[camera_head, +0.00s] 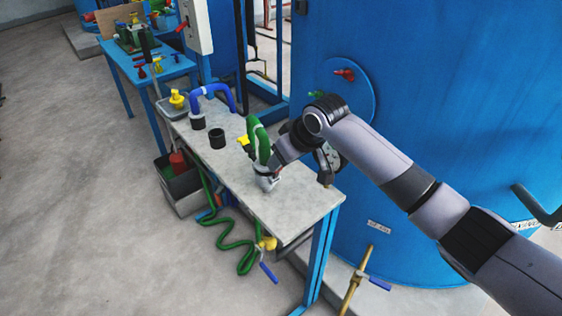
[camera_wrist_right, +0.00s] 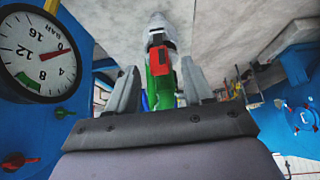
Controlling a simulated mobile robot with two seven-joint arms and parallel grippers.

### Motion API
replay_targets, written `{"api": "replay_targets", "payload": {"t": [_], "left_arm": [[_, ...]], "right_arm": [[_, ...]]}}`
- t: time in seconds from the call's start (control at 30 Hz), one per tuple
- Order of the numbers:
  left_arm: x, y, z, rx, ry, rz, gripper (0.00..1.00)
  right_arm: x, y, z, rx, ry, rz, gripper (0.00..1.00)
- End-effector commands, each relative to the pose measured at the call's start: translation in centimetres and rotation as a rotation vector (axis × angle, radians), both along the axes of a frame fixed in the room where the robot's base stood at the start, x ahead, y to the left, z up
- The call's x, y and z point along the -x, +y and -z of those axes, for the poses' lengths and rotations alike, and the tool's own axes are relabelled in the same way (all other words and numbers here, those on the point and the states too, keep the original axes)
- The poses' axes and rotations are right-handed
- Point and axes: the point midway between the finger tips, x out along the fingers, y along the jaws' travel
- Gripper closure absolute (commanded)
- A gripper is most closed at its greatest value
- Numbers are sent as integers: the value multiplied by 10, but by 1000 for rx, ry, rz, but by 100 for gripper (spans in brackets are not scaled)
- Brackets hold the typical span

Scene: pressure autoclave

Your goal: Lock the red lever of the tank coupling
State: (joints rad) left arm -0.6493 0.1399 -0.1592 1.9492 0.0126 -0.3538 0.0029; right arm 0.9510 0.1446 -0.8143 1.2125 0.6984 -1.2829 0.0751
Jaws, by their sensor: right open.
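A red lever (camera_wrist_right: 164,68) lies along the green hose end (camera_wrist_right: 159,92), next to a pale metal coupling (camera_wrist_right: 160,38), in the wrist view. In the head view the green hose (camera_head: 258,138) arches over the grey table, and the pale coupling (camera_head: 266,180) is at its lower end. My right gripper (camera_wrist_right: 160,85) is open, with one finger on each side of the hose and lever. I cannot tell whether the fingers touch them. In the head view my arm and wrist hide the right fingertips and the lever. My left gripper is out of view.
A pressure gauge (camera_wrist_right: 38,55) is close to the right gripper. The large blue tank (camera_head: 440,110) stands behind the table, with a red handle (camera_head: 345,74) on it. A blue hose (camera_head: 212,90) and a black cup (camera_head: 217,138) are farther left. The table's front right (camera_head: 300,205) is clear.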

Motion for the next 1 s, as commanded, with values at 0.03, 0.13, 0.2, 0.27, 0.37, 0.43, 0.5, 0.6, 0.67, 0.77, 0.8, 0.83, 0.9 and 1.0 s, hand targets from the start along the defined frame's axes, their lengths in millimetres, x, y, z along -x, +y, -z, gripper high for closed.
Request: {"api": "replay_targets", "payload": {"t": [0.03, 0.13, 0.2, 0.27, 0.37, 0.43, 0.5, 0.6, 0.67, 0.77, 0.8, 0.83, 0.9, 1.0], "left_arm": [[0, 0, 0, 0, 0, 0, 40], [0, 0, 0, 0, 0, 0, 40], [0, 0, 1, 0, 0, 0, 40], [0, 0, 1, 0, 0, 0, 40], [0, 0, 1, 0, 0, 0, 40], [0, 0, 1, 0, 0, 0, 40], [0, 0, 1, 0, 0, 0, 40], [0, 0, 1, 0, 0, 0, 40], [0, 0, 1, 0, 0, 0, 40], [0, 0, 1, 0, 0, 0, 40], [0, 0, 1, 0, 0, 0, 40], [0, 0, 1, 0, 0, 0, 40], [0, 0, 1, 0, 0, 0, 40], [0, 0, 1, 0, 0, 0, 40]], "right_arm": [[3, -3, -6, 0, -1, -1, 49], [8, -6, -16, 0, -1, -1, 49], [12, -9, -23, 0, 0, 0, 49], [14, -10, -27, 0, 0, 0, 49], [16, -12, -31, 1, 2, 0, 49], [17, -12, -32, 1, 1, 0, 49], [17, -12, -33, 1, 2, 0, 49], [17, -12, -33, 1, 2, 0, 49], [17, -12, -33, 1, 2, 0, 49], [18, -12, -31, -1, 2, 0, 78], [19, -11, -27, -7, 3, 0, 91], [20, -11, -24, -13, 4, 0, 100], [24, -9, -12, -35, 1, 3, 100], [34, -5, 10, -80, -8, 11, 100]]}}
